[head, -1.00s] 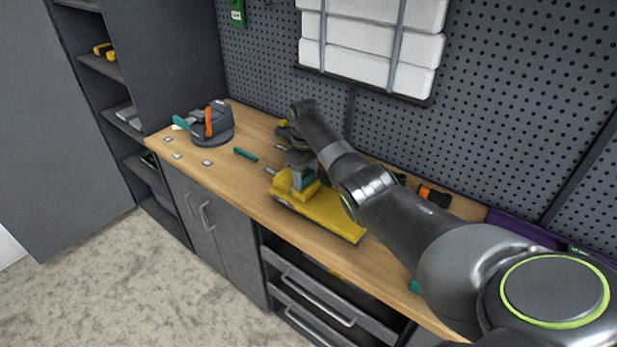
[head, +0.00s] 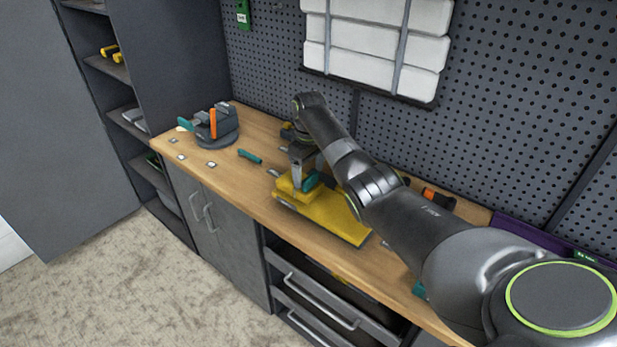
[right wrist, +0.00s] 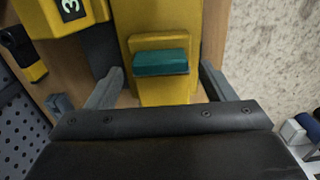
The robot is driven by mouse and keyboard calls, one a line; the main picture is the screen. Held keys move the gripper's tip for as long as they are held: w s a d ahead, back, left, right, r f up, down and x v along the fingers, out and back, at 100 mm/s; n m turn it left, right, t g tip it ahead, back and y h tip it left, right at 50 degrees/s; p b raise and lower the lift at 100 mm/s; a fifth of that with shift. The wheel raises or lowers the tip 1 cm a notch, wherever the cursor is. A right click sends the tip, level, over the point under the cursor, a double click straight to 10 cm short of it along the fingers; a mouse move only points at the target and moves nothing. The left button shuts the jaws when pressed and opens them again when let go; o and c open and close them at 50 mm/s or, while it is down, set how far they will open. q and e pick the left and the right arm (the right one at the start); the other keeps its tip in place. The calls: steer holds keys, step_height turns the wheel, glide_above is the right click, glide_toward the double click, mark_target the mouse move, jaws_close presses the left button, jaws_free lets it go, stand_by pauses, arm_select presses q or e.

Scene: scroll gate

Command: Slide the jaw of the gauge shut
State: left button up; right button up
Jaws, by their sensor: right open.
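The yellow gauge (head: 325,215) lies on the wooden workbench. It carries a teal grip (head: 311,180) near its far end. In the right wrist view the teal grip (right wrist: 160,62) sits across a yellow part of the gauge (right wrist: 165,92), and a yellow block with a white digit on a dark patch (right wrist: 70,10) is at upper left. My right gripper (head: 299,182) is over this end of the gauge. Its open fingers (right wrist: 160,88) stand on either side of the yellow part, apart from the teal grip. My left gripper is out of view.
A grey vise (head: 215,125) with an orange piece stands at the bench's left end. A teal bar (head: 250,156) lies between vise and gauge. An orange-and-black tool (head: 437,198) lies behind my right arm. A pegboard (head: 520,100) backs the bench.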

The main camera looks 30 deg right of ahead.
step_height(320, 180, up, 8)
steer(key=r+b, duration=0.1)
steer(key=b, duration=0.1)
step_height(320, 180, up, 6)
steer(key=p, duration=0.5)
glide_above(309, 176)
steer(key=shift+w, duration=0.1)
